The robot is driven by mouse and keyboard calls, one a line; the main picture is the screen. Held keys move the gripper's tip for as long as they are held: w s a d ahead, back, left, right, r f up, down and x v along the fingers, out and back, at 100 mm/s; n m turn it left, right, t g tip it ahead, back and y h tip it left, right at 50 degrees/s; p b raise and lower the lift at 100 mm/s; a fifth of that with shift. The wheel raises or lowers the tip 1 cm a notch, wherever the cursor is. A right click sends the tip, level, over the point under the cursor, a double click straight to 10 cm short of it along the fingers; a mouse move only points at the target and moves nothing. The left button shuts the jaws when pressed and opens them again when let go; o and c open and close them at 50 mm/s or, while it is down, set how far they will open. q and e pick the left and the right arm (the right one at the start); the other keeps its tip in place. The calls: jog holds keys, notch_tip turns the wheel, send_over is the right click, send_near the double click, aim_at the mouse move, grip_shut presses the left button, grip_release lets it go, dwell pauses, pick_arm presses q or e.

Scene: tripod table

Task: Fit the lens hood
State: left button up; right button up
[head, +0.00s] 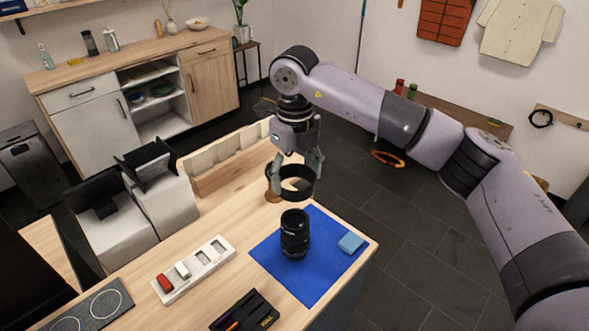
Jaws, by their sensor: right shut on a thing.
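The lens hood (290,193) is a black ring in the head view. My right gripper (299,172) is shut on its rim and holds it in the air above and slightly behind the lens. The black lens (295,236) stands upright on a blue mat (305,279) on the wooden table. The hood and the lens are apart. My left gripper is not in view.
A light blue block (351,243) lies on the mat, right of the lens. A white tray (207,262) with a red piece sits to the left. A black case (246,313) lies in front. A wooden divided box (222,165) stands behind.

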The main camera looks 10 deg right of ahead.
jog(key=shift+f, duration=0.1)
jog(key=b, duration=0.8)
send_over(295, 220)
jog(key=shift+f, duration=4.75)
jog(key=shift+f+b, duration=0.55)
jog(key=shift+f, duration=0.1)
jog(key=o, duration=1)
jog(key=shift+o, duration=0.4)
jog(key=shift+o, duration=1)
